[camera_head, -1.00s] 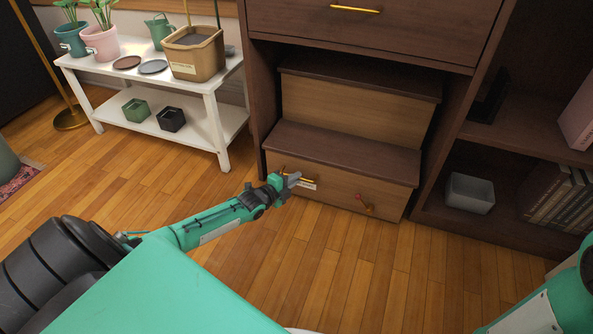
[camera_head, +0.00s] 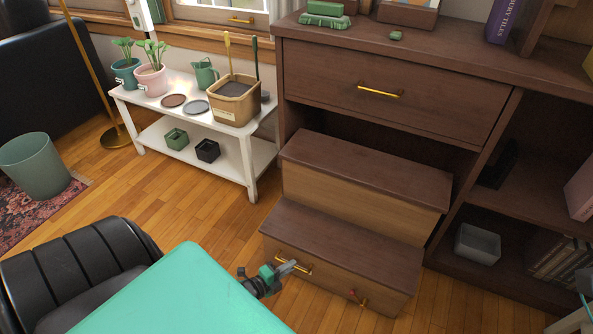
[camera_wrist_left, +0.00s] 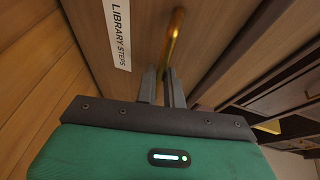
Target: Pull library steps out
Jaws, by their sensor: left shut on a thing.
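The library steps (camera_head: 345,232) are a two-tread brown wooden unit, standing well out from the recess under the cabinet drawer. In the left wrist view my left gripper (camera_wrist_left: 164,78) closes at the near end of the gold handle (camera_wrist_left: 175,38), beside a white "LIBRARY STEPS" label (camera_wrist_left: 116,32). My right gripper is out of sight; only bits of that arm show at the lower right edge.
The dark cabinet (camera_head: 400,95) stands behind the steps, with a grey bin (camera_head: 478,244) on its low right shelf. A white plant bench (camera_head: 218,148) is at left, a green waste bin (camera_head: 35,166) farther left. Wooden floor is clear between bench and steps.

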